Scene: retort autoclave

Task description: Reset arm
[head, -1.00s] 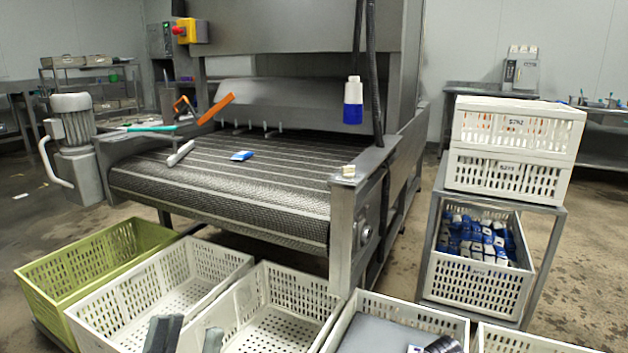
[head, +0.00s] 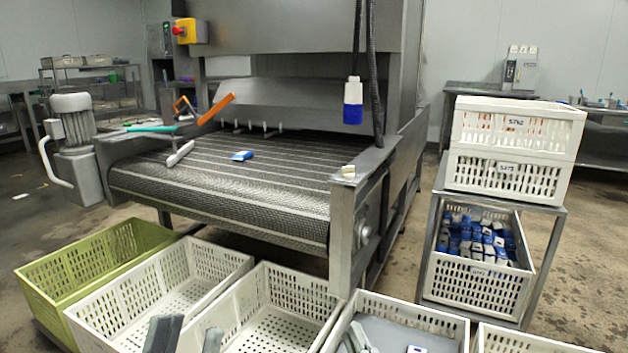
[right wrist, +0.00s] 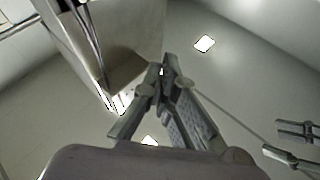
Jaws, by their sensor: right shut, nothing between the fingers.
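My left gripper (head: 187,335) shows at the bottom of the head view, with its two grey fingers apart over the white crates. Nothing shows between them. My right gripper (head: 357,338) is at the bottom edge, over the white crate right of centre, only partly in view. In the right wrist view my right gripper (right wrist: 162,78) points up toward the ceiling and wall, its fingertips together and empty.
A mesh conveyor (head: 230,185) carries a small blue-white pack (head: 241,156). White crates (head: 285,275) and a green crate (head: 95,260) stand in front. Stacked crates (head: 515,130) stand on a rack at right. A blue-white pendant (head: 352,100) hangs at centre.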

